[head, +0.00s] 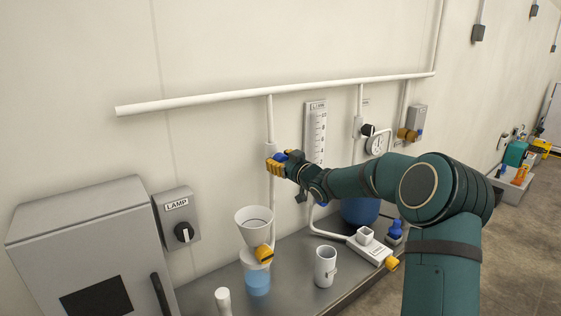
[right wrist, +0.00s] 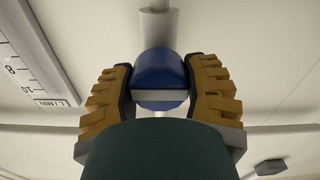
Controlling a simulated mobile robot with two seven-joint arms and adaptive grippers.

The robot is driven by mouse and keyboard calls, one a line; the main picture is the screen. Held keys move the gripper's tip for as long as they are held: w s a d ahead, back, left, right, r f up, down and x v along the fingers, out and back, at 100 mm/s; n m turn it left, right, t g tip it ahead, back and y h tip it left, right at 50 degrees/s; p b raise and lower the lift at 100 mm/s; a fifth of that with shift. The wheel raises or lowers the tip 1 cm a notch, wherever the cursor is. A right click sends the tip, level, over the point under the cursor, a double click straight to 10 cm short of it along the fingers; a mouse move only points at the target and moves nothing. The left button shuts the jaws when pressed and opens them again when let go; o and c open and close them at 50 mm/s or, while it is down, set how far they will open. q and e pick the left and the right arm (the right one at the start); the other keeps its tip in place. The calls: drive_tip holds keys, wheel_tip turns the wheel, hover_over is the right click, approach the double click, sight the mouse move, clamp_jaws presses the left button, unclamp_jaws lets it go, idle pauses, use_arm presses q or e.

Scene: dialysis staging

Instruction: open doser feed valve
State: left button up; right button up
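A blue valve handle (right wrist: 160,75) sits on the white vertical pipe (head: 270,120) that drops from the long wall pipe toward the white funnel (head: 254,217). My right gripper (head: 277,163) is at this handle. In the right wrist view the gripper's yellow fingers (right wrist: 160,92) lie on both sides of the blue handle and appear to touch it. In the head view the fingers hide much of the valve. A yellow fitting (head: 264,254) sits below the funnel, above a container of blue liquid (head: 257,282). My left gripper is not in view.
A grey cabinet (head: 85,235) and a LAMP switch box (head: 176,219) stand at left. A white cup (head: 325,266) and a white device with a yellow knob (head: 370,250) stand on the grey bench.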

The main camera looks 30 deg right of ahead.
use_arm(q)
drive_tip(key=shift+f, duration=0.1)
use_arm(e)
drive_tip(key=shift+f+n+b, duration=0.1)
drive_tip(key=shift+n+b, duration=0.5)
drive_tip(key=shift+b, duration=0.15)
drive_tip(key=n+b, duration=0.3)
drive_tip(key=shift+f, duration=0.1)
drive_tip(key=n+b, duration=0.4)
drive_tip(key=n, duration=0.1)
drive_tip(key=shift+a+n, duration=0.1)
drive_tip(key=shift+n, duration=0.3)
drive_tip(key=n+b, duration=0.3)
drive_tip(key=n, duration=0.1)
drive_tip(key=shift+f, duration=0.1)
use_arm(q)
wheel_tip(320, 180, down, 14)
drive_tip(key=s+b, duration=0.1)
drive_tip(key=b, duration=0.1)
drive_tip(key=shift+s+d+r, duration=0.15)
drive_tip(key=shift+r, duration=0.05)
use_arm(e)
drive_tip(key=shift+n, duration=2)
drive_tip(key=o, duration=1.2)
